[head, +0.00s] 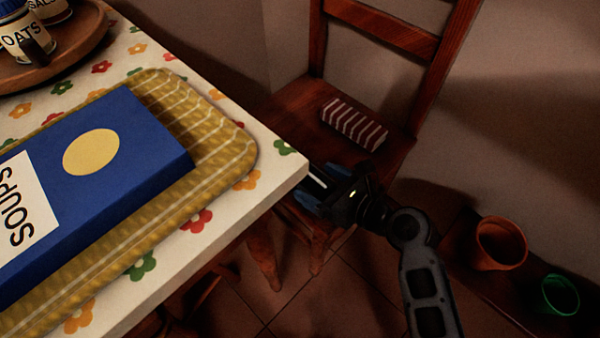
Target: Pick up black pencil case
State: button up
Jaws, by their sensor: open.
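A small oblong case with dark and pale stripes (354,123) lies on the seat of the wooden chair (300,115). It looks dark reddish-brown in this light, and it is the only thing in view that could be the pencil case. My gripper (314,186) is open, beside the corner of the table and in front of the chair seat. It is below and left of the case in the picture, apart from it, and pointing left. Nothing shows held between the fingers. The table corner is very close to the fingertips.
The flowered table (150,285) fills the left, with a blue soups book (140,140) on a yellow woven tray (215,110). A wooden tray with jars (70,65) stands behind. The chair's backrest (385,32) rises behind the case. An orange pot (500,243) and green cup (560,295) stand at right.

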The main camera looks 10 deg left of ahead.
jog(key=shift+x, duration=1.15)
jog(key=shift+c, duration=0.3)
jog(key=c, duration=1.1)
